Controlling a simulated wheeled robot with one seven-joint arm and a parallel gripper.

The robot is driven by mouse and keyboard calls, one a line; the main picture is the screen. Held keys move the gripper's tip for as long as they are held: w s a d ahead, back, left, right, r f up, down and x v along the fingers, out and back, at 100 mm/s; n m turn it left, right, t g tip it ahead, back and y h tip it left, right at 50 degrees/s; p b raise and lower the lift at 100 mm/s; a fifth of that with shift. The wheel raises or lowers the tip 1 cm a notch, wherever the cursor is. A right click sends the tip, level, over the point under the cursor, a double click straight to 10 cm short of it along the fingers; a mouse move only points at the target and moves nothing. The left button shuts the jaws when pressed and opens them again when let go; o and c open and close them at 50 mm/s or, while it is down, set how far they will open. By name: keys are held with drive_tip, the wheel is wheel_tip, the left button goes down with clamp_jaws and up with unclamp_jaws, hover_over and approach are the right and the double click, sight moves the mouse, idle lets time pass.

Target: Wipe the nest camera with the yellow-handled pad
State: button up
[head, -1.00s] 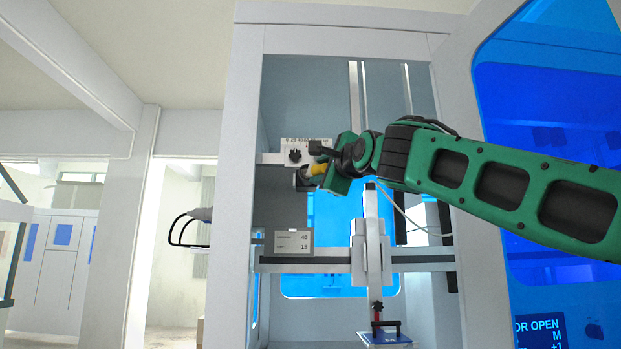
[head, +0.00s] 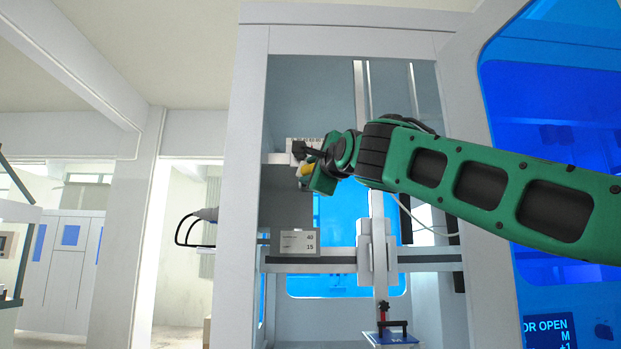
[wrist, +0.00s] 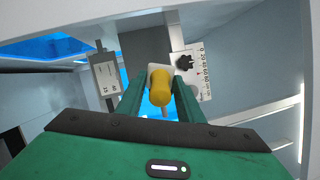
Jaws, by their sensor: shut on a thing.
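My gripper (wrist: 158,100) is shut on the yellow handle (wrist: 159,88) of the pad, its green fingers on either side of it. A pale block (wrist: 154,70), seemingly the pad, shows just beyond the handle. In the head view my gripper (head: 313,172) is inside the machine's opening at upper left, and the yellow handle (head: 306,170) shows at its left end. I cannot make out the nest camera in either view; it may be hidden behind the gripper and pad. Whether the pad touches anything I cannot tell.
A scale plate with a black knob (wrist: 184,62) is close to the right of the pad. A grey label plate (head: 299,242) hangs at the left on the lower rail. A vertical post (head: 378,250) stands below the arm. The blue door (head: 550,110) is at right.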

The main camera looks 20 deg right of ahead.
drive_tip(key=shift+s+a, duration=0.3)
drive_tip(key=shift+s, duration=0.65)
drive_tip(key=shift+s+a, duration=0.3)
drive_tip(key=shift+s, duration=0.65)
drive_tip(key=shift+s+a, duration=0.3)
drive_tip(key=shift+s, duration=0.65)
drive_tip(key=shift+s, duration=0.1)
drive_tip(key=s, duration=0.1)
drive_tip(key=s+a, duration=0.1)
drive_tip(key=shift+s, duration=0.3)
drive_tip(key=shift+w+d, duration=0.4)
drive_tip(key=shift+w, duration=0.85)
drive_tip(key=shift+w+d, duration=0.45)
drive_tip(key=shift+w, duration=0.75)
drive_tip(key=shift+w+d, duration=0.4)
drive_tip(key=shift+w, duration=0.85)
drive_tip(key=shift+w+d, duration=0.2)
drive_tip(key=shift+w, duration=0.35)
